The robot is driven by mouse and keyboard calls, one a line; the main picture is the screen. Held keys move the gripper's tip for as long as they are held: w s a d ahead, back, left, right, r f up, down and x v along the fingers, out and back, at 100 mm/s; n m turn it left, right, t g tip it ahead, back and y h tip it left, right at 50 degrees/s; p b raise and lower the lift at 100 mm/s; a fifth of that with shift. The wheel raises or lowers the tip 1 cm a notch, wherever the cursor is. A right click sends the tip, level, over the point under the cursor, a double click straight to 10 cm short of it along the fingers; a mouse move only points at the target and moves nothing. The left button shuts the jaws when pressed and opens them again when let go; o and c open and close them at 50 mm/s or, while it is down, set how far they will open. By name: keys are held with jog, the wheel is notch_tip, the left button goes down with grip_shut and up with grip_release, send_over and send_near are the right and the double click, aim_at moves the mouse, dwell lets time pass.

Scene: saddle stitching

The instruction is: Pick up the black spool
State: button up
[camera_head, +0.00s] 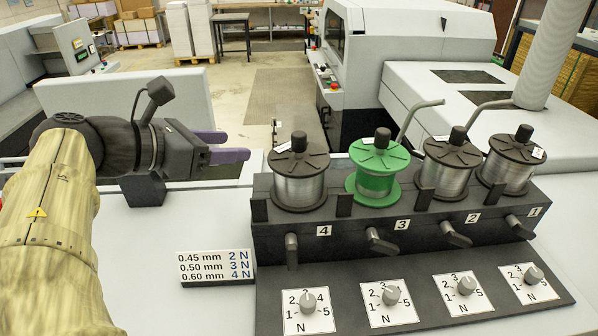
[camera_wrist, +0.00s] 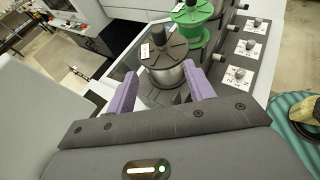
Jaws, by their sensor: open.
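Three spools with black flanges and silvery wire stand upright in a dark rack (camera_head: 370,238): one at label 4 (camera_head: 300,188), one at label 2 (camera_head: 450,172) and one at label 1 (camera_head: 508,170). A green spool (camera_head: 376,180) stands at label 3. My gripper (camera_head: 237,146) is open, with purple fingers, and is left of the label 4 spool in the head view, apart from it. In the wrist view, that black spool (camera_wrist: 166,68) shows beyond and between the fingertips (camera_wrist: 160,74), its lower part partly hidden. Nothing is between the fingers.
The green spool (camera_wrist: 193,22) is close beside the label 4 spool. Levers and several numbered dials (camera_head: 308,302) front the rack. A wire-size sign (camera_head: 216,267) stands left of them. Bent metal rods (camera_head: 412,118) rise behind the spools. The pale surface (camera_head: 160,250) at left is mostly clear.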

aim_at(293, 144)
jog(key=p+x, duration=0.3)
jog(key=x, duration=0.9)
jog(key=shift+w+d, duration=0.15)
jog(key=shift+d, duration=0.05)
jog(key=shift+a, duration=0.1)
jog(key=shift+f, duration=0.1)
jog(key=shift+w+d+p, duration=0.25)
jog(key=shift+d+p, duration=0.15)
jog(key=shift+p, duration=0.05)
jog(key=p+x, duration=0.2)
jog(key=x, duration=0.2)
jog(key=shift+w+d+f, duration=0.1)
jog(key=shift+w, duration=0.1)
jog(key=shift+s, duration=0.15)
